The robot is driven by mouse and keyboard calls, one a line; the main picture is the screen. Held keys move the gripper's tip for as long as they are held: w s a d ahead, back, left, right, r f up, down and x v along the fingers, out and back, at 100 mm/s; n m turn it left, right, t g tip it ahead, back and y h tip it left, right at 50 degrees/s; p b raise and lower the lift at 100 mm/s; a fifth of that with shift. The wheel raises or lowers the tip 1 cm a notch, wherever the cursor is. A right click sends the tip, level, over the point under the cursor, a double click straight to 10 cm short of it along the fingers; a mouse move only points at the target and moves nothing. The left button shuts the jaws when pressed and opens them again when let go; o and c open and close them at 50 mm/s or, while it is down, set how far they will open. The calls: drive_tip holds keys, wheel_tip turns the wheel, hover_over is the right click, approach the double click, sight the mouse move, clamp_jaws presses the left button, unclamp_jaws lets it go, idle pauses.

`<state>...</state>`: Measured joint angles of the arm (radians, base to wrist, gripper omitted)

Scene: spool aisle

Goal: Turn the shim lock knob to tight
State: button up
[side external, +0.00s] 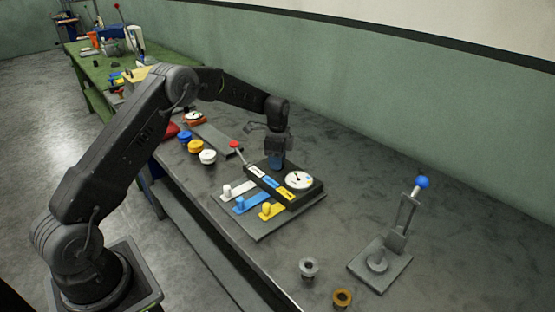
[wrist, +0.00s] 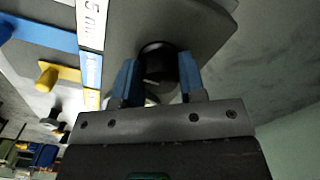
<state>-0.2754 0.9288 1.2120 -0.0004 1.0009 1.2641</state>
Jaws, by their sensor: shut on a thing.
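The knob (wrist: 158,62) is a dark round cap on the grey face of the device in the wrist view. My gripper (wrist: 160,80) has its blue fingers on either side of it and is shut on it. In the side external view my gripper (side external: 276,162) points down at the back of the dark device (side external: 290,199), beside a white dial (side external: 298,180). The knob is hidden behind the fingers there. Any tight or loose marking on it cannot be read.
White (side external: 239,190), blue (side external: 252,201) and yellow (side external: 271,211) slides with pegs lie in front of the device. A blue-knobbed lever clamp (side external: 397,233) stands at right. A red-tipped lever (side external: 235,145) and several coloured caps (side external: 207,157) are at left.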

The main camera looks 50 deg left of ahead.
idle(0.4)
drive_tip(key=o, duration=0.9)
wheel_tip(320, 180, up, 14)
drive_tip(key=shift+f, duration=0.1)
